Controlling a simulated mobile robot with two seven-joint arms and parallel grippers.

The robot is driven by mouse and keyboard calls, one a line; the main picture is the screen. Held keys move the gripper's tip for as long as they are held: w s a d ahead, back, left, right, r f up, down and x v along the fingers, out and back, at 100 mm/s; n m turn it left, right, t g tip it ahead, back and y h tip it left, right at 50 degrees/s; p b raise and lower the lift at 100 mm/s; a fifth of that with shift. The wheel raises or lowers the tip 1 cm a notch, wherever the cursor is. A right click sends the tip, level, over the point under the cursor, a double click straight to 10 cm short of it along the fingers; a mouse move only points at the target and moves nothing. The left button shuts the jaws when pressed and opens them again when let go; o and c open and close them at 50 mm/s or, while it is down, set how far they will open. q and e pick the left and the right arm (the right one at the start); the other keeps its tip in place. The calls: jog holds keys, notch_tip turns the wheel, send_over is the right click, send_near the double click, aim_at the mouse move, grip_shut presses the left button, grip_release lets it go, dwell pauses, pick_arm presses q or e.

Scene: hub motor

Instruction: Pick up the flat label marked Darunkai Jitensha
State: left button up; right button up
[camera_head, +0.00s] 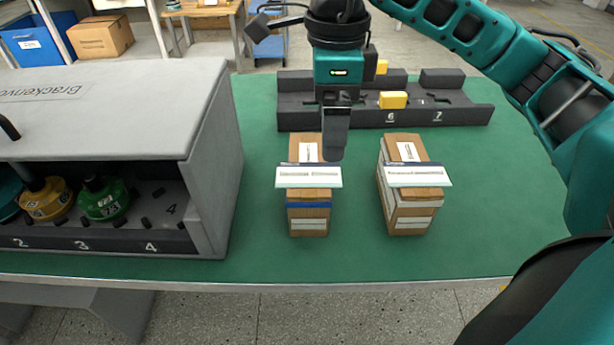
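Two flat white labels lie across two cardboard boxes on the green table. The left label (308,177) is on the left box (308,220); the right label (405,175) is on the right box (410,219). Their print is too small to read, so I cannot tell which one says Darunkai Jitensha. My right gripper (335,148) points down just behind the left label, over the far part of the left box. Its fingers overlap in this view, so I cannot tell whether they are open or shut. My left gripper is not in view.
A grey rack (222,155) with numbered slots stands at the left, holding a yellow hub (48,203) and a green hub (104,200). A dark numbered tray (455,115) with yellow blocks (393,99) lies at the back. The table front and right are clear.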

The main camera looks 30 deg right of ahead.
aim_at(325, 174)
jog(key=shift+w+a+f+b, duration=0.1)
jog(key=shift+f+b, duration=0.1)
jog(key=shift+f, duration=1.7)
jog(key=shift+w+a+f+b, duration=0.1)
jog(key=shift+f+b, duration=0.05)
jog(key=shift+f, duration=1.75)
jog(key=shift+c, duration=0.2)
jog(key=c, duration=1.1)
